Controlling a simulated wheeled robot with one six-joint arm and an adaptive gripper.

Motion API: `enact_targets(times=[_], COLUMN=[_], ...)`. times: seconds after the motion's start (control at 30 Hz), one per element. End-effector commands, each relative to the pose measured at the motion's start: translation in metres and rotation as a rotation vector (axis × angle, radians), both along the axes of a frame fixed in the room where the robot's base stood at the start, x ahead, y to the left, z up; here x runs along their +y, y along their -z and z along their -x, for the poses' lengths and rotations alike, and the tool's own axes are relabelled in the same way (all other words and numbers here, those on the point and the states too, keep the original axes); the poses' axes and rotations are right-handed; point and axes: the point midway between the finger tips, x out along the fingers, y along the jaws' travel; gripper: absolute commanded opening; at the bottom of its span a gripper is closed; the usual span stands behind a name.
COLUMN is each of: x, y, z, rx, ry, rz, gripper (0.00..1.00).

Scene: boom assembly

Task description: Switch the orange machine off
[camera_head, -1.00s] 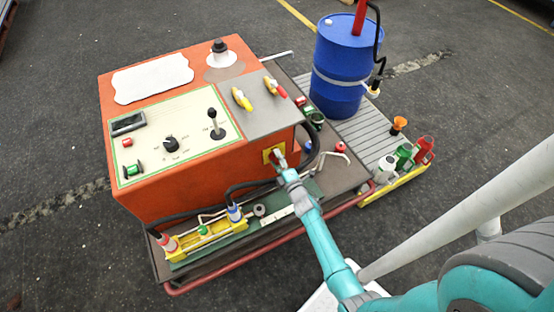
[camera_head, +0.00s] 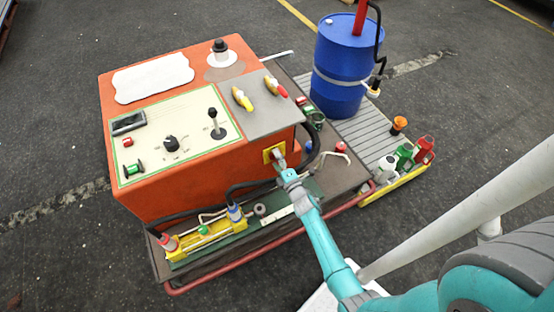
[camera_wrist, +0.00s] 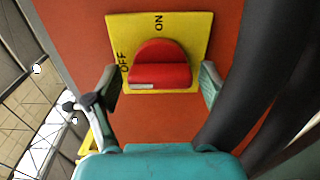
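The orange machine (camera_head: 160,205) stands left of centre in the head view. On its right-hand side is a yellow switch plate (camera_head: 267,155), which fills the top middle of the wrist view (camera_wrist: 195,25). It reads ON at the top and OFF at the left. A red rotary knob (camera_wrist: 162,62) sits on the plate, with a pale mark on its lower left edge, just below the OFF word. My gripper (camera_wrist: 160,82) is open, with one finger on each side of the knob. Gaps show between the fingers and the knob. In the head view, my gripper (camera_head: 279,158) largely hides the knob.
Thick black hoses (camera_wrist: 250,75) run close by the right finger. A blue drum (camera_head: 342,65) stands behind right on the platform. A yellow rack (camera_head: 205,237) sits along the machine's front. The machine's top carries a control panel (camera_head: 190,150) and two valve levers.

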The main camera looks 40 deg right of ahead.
Motion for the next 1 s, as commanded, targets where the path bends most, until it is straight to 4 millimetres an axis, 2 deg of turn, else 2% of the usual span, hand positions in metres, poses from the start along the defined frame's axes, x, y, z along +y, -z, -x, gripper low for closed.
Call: enact_targets(times=[0.27, 0.47, 0.8, 1.0], x=[-0.001, 0.003, 0.021, 0.029], y=[0.000, 0.001, 0.002, 0.001], z=[0.001, 0.015, 0.075, 0.103], rx=[0.000, 0.001, 0.003, 0.001], ry=[0.002, 0.004, 0.004, 0.002], rz=[-0.002, -0.002, -0.002, 0.000], gripper=[0.85, 0.85, 0.85, 0.85])
